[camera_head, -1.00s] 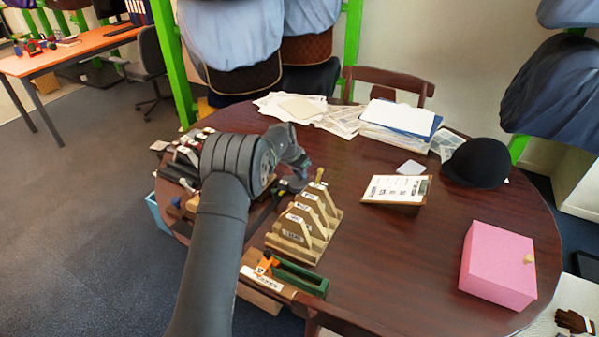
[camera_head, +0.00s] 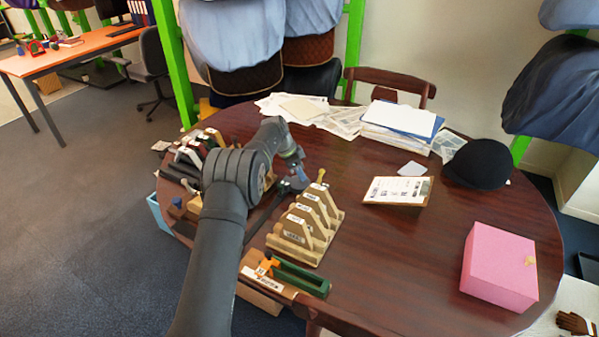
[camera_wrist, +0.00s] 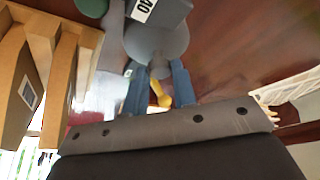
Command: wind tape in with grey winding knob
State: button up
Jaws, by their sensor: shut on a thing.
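My gripper (camera_head: 299,178) is low over the table, just left of the wooden rack's far end. In the wrist view its two blue fingers (camera_wrist: 160,88) are closed in on the grey winding knob (camera_wrist: 158,42), a round grey piece. A small yellow piece (camera_wrist: 160,94) shows between the fingers. A dark grey block with a white label (camera_wrist: 158,10) adjoins the knob at the top of the wrist view. The fingers hide part of the knob, and its contact with them is hard to see. I cannot make out the tape.
The wooden rack with labelled uprights (camera_head: 305,225) stands close by my gripper. A green tray (camera_head: 300,278) lies at the near edge. Dark tools (camera_head: 190,155) crowd the left edge. A clipboard (camera_head: 398,190) and a pink box (camera_head: 498,267) lie right, with bare tabletop between.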

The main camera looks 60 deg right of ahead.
dwell(0.3)
jog(key=o, duration=1)
jog(key=v, duration=1.7)
jog(key=shift+r, duration=0.15)
jog(key=shift+w+a, duration=0.1)
jog(key=x, duration=1.7)
